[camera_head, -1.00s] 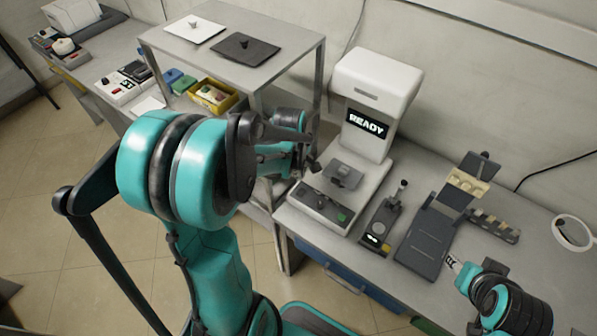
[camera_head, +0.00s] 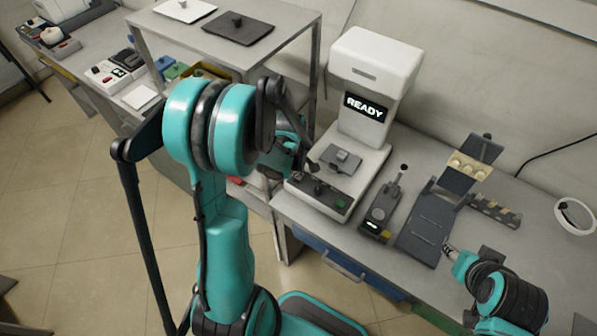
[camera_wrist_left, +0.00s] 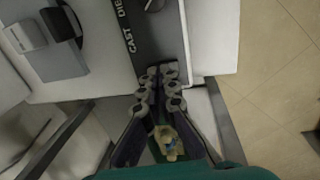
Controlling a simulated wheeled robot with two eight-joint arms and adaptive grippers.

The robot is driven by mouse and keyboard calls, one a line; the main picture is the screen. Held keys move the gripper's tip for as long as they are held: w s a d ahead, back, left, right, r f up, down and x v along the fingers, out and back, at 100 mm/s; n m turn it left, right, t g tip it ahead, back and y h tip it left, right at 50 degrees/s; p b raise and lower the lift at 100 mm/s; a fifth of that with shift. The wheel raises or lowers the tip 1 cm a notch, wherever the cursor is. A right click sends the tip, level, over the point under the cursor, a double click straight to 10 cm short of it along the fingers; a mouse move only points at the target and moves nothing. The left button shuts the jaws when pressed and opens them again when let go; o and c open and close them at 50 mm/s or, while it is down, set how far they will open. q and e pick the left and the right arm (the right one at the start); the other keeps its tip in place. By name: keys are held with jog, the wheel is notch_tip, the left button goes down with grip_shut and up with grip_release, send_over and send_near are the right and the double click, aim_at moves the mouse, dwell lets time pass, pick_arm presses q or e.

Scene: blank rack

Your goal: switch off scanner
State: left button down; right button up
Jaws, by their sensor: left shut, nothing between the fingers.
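The scanner (camera_head: 365,100) is a white upright machine whose dark display (camera_head: 367,107) reads READY. Its front control panel (camera_head: 318,193) is dark, with a knob-like control and a green button (camera_head: 341,204) at its right. A grey block (camera_head: 341,159) sits on the scanner's base. My left gripper (camera_head: 309,167) is shut and empty at the panel's left end. In the left wrist view its fingertips (camera_wrist_left: 160,76) are together over the end of the panel strip (camera_wrist_left: 150,35), near printed lettering; I cannot tell whether they touch. My right gripper (camera_head: 450,250) is low at right; its jaw state is unclear.
A lever device (camera_head: 381,212) and a dark flat fixture (camera_head: 425,230) stand right of the scanner. A metal shelf (camera_head: 290,30) rises at its left, close to my left arm. A white ring (camera_head: 575,216) lies at far right.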

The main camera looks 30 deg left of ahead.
pick_arm(q)
jog(key=shift+w+f+g+b, duration=0.25)
jog(key=shift+f+g+b, duration=0.1)
jog(key=shift+f+g, duration=0.05)
jog(key=shift+s+d+r, duration=0.1)
jog(key=shift+s, duration=0.85)
